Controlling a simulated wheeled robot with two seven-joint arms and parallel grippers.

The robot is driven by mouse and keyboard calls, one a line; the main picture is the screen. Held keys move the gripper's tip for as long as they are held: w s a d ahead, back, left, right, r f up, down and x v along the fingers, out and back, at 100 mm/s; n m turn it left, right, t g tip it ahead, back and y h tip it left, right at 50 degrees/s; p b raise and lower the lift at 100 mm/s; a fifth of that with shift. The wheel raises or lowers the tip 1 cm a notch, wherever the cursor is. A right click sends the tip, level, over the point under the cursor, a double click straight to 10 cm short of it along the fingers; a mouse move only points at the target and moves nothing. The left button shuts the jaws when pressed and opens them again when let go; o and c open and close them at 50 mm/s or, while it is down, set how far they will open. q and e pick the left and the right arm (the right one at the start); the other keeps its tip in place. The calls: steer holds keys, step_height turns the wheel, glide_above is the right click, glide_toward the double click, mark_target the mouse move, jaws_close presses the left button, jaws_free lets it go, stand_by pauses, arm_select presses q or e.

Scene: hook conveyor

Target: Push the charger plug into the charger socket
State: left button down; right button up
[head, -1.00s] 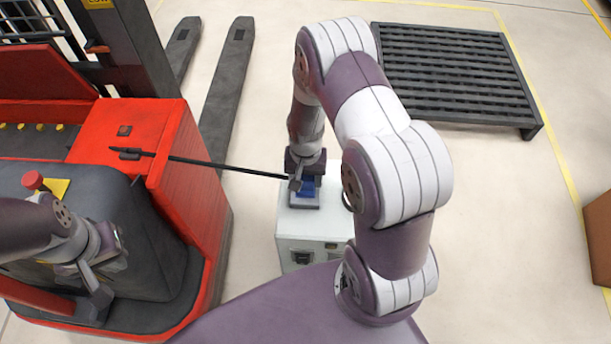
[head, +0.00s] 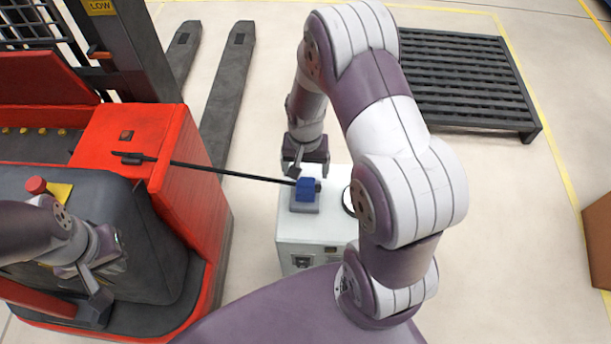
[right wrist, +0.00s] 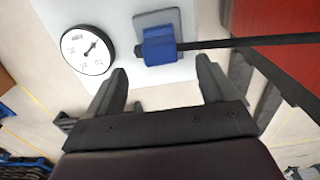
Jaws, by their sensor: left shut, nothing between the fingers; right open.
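The blue charger plug (head: 306,189) sits at the grey charger socket (head: 305,208) on top of the white charger box; I cannot tell how deep it is in. A black cable (head: 230,173) runs from it to the red truck. In the right wrist view the plug (right wrist: 159,46) lies against the grey socket plate (right wrist: 153,18). My right gripper (right wrist: 160,70) is open, its fingers apart from the plug with nothing between them. In the head view my right gripper (head: 304,172) is just behind the plug. My left gripper (head: 97,303) is shut and empty over the truck.
The white charger box (head: 300,235) carries a round dial gauge (right wrist: 87,50) beside the socket. The red truck (head: 150,140) with its forks (head: 227,90) stands at left. A dark pallet (head: 460,80) lies at the back right. The floor right of the box is clear.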

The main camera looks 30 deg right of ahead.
step_height(320, 180, up, 6)
steer(key=shift+f+p, duration=0.25)
steer(key=shift+p, duration=0.05)
stand_by(0.3)
